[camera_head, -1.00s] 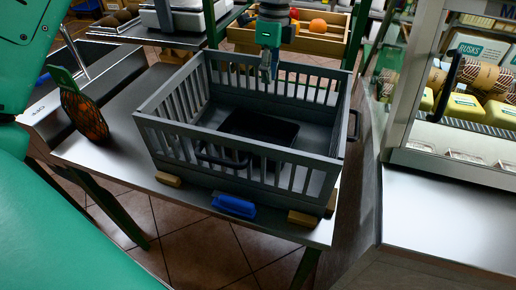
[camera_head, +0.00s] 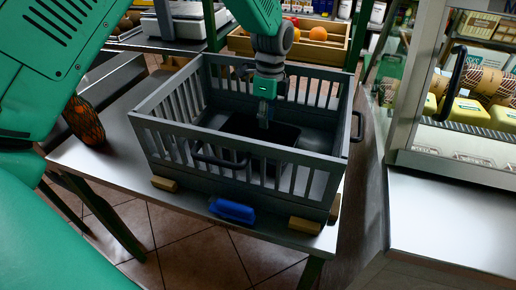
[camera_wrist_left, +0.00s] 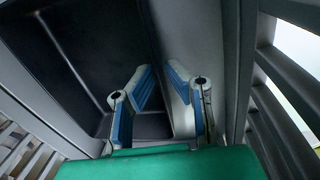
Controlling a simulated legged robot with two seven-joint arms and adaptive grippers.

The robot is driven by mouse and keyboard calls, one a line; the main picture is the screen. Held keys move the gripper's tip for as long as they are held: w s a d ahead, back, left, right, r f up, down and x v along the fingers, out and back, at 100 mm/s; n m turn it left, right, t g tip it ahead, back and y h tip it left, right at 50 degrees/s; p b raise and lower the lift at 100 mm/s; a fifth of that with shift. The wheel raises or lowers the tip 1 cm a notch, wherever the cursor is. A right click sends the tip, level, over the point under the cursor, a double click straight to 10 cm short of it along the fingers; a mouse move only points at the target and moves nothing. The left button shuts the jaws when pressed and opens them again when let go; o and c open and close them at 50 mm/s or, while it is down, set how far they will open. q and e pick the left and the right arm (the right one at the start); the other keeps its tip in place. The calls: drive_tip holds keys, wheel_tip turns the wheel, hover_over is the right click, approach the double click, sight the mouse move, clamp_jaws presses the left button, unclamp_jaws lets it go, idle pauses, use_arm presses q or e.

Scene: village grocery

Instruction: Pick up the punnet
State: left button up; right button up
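The black punnet (camera_head: 243,124) lies inside a grey slatted crate (camera_head: 240,172) on the metal table, and looks empty. My left gripper (camera_head: 264,120) points down into the crate, at the punnet. In the left wrist view the punnet (camera_wrist_left: 92,45) fills the upper left. The two blue-padded fingers of my left gripper (camera_wrist_left: 160,75) are apart there, with the punnet's edge showing between them. I cannot tell whether either finger touches it. My right gripper is not in view.
Crate walls surround my left gripper. A blue object (camera_head: 232,211) and wooden blocks (camera_head: 305,225) sit by the crate's front. An orange-and-dark patterned object (camera_head: 84,121) stands left. A glass display case (camera_head: 455,165) stands right. A wooden fruit box (camera_head: 325,48) is behind.

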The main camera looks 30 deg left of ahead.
sight(264, 134)
use_arm(q)
drive_tip(key=f, duration=0.3)
drive_tip(key=shift+s+a, duration=0.15)
drive_tip(key=shift+s, duration=0.05)
clamp_jaws()
drive_tip(key=shift+r, duration=0.1)
